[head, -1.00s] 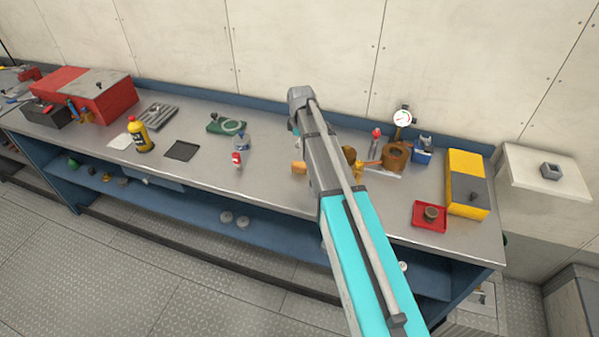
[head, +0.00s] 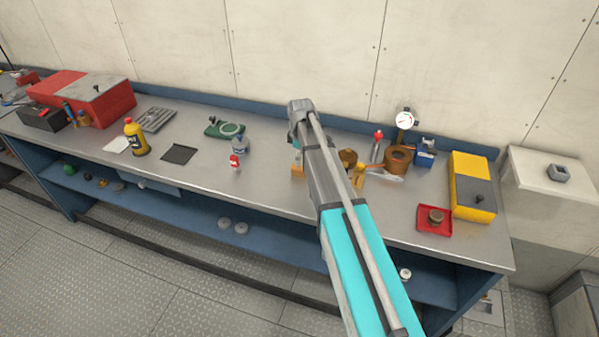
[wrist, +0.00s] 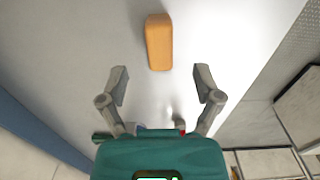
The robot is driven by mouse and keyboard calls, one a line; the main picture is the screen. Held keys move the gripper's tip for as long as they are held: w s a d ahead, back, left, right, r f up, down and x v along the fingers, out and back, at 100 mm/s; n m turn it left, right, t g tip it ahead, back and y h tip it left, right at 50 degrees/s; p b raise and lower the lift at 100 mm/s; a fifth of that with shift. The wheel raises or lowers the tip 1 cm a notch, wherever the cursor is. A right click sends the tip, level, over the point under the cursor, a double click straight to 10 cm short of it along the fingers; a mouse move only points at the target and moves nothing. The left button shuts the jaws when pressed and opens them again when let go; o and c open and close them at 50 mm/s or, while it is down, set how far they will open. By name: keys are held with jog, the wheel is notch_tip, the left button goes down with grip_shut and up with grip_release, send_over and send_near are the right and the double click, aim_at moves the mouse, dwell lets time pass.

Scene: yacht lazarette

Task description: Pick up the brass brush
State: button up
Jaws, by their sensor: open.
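An orange block with rounded edges (wrist: 159,42) lies on the grey bench top in the wrist view. It looks like the back of the brass brush, but no bristles show, so I cannot be sure. In the head view a small orange piece (head: 297,171) shows just left of my arm and may be the same thing. My gripper (wrist: 160,80) is open and empty. The block is ahead of the fingertips, roughly centred between them and apart from both. In the head view my arm hides most of the gripper.
Right of my arm stand a brass pot (head: 398,159), a gauge (head: 404,119), a red tray (head: 434,221) and a yellow box (head: 470,172). To the left are a small clear bottle (head: 240,145), a dark mat (head: 179,153) and a yellow bottle (head: 136,138). The bench front there is clear.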

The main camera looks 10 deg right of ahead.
aim_at(299, 171)
jog(key=shift+f, duration=0.1)
jog(key=shift+w+a+f+b, duration=0.1)
jog(key=shift+a+f+b, duration=0.05)
jog(key=shift+f+b, duration=2.45)
jog(key=shift+r, duration=0.1)
grip_shut()
